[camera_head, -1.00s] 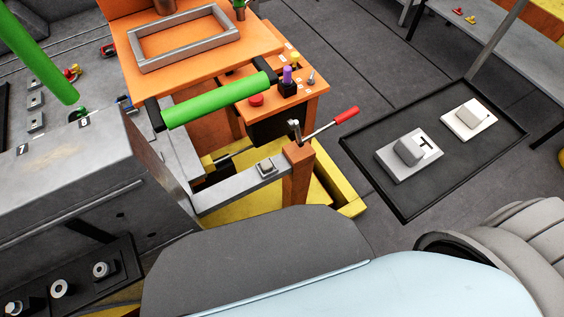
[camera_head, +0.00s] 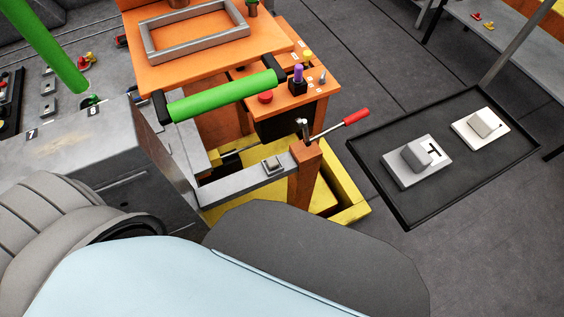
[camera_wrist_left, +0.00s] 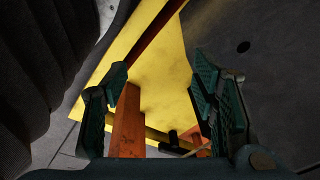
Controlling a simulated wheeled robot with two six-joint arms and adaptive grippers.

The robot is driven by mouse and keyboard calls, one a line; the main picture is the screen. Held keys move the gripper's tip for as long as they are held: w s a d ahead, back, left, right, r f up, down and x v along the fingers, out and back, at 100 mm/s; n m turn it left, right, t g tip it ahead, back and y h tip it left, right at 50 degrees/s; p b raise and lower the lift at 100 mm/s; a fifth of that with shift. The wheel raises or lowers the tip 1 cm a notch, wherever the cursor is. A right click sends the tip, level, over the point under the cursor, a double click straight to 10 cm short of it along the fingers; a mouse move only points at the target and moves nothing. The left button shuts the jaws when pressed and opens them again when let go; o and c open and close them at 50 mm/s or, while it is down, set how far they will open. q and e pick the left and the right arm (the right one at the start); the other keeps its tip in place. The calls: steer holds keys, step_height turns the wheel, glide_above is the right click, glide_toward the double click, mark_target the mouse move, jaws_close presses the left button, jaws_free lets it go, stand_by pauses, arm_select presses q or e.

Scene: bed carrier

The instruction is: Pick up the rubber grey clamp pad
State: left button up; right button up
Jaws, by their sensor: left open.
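Two grey blocks are on the black tray on the floor at right in the head view. One block (camera_head: 416,156) sits on a light grey plate with a black T mark; the other (camera_head: 485,124) sits on a whiter plate. A small grey square piece (camera_head: 272,164) also lies on the grey bar by the orange post. I cannot tell for certain which of these is the rubber clamp pad. My left gripper (camera_wrist_left: 160,92) is open and empty in the left wrist view, its green-padded fingers apart above a yellow surface. My right gripper is not in view.
The black tray (camera_head: 393,200) has free floor around it. The orange post (camera_head: 304,172) carries a red-handled lever (camera_head: 355,116). A green roller bar (camera_head: 222,97) and an orange table (camera_head: 205,57) stand behind. A yellow base (camera_head: 345,196) lies below.

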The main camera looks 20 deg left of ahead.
arm_select(q)
steer(key=w+r, duration=0.8)
steer(key=r, duration=0.3)
step_height(320, 180, up, 18)
steer(key=m+g+h, duration=0.1)
steer(key=m+g, duration=0.1)
steer(key=m, duration=2.3)
glide_above(272, 162)
steer(key=shift+m, duration=0.5)
step_height(272, 162, down, 14)
steer(key=b, duration=0.7)
steer(key=shift+w, duration=0.1)
steer(key=c, duration=1.2)
